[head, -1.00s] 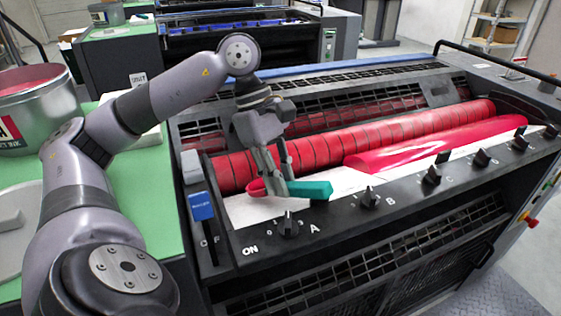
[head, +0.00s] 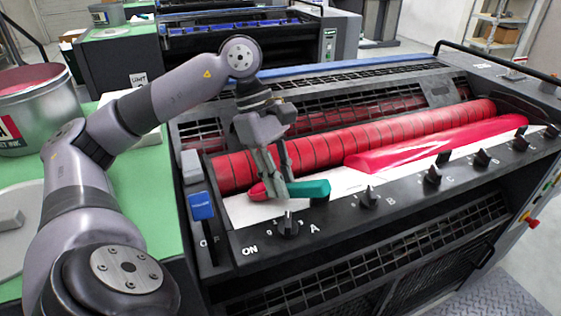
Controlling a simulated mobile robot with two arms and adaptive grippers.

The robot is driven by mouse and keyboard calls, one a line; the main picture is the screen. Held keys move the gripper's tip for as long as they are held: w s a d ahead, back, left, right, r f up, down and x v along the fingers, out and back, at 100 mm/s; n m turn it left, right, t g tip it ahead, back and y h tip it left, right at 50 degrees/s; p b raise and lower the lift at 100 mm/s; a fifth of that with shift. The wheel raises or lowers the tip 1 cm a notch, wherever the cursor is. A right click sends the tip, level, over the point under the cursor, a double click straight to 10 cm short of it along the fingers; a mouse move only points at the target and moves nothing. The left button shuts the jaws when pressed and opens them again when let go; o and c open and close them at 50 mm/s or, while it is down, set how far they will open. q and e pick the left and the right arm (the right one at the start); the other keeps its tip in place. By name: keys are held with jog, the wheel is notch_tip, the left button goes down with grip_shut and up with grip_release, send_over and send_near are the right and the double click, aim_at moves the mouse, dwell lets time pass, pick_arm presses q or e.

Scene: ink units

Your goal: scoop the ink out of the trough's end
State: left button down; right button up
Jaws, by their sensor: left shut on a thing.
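My left gripper (head: 282,183) is shut on the green handle (head: 309,189) of a scoop at the left end of the trough. The scoop's head carries red ink (head: 257,191) and lies low over the white trough floor (head: 243,211), close to the red roller (head: 228,173); I cannot tell whether it touches. A thick pool of red ink (head: 430,146) lies along the trough from its middle to the right end. The left part of the trough shows mostly bare white. My right gripper is not in view.
A row of black knobs (head: 369,198) with letters runs along the front edge of the unit. A blue-topped lever (head: 201,206) stands at the left end. A large ink tin (head: 37,110) stands on the green worktop (head: 157,215) at the left.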

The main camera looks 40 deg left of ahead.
pick_arm(q)
jog(key=shift+r+p, duration=0.25)
jog(key=shift+p, duration=0.1)
notch_tip(320, 180, up, 4)
jog(key=p, duration=0.3)
jog(key=shift+d+r+p, duration=0.1)
jog(key=shift+r+p, duration=0.15)
jog(key=shift+p, duration=0.05)
notch_tip(320, 180, up, 5)
jog(key=p, duration=0.4)
jog(key=shift+w+r, duration=0.1)
jog(key=shift+r, duration=0.05)
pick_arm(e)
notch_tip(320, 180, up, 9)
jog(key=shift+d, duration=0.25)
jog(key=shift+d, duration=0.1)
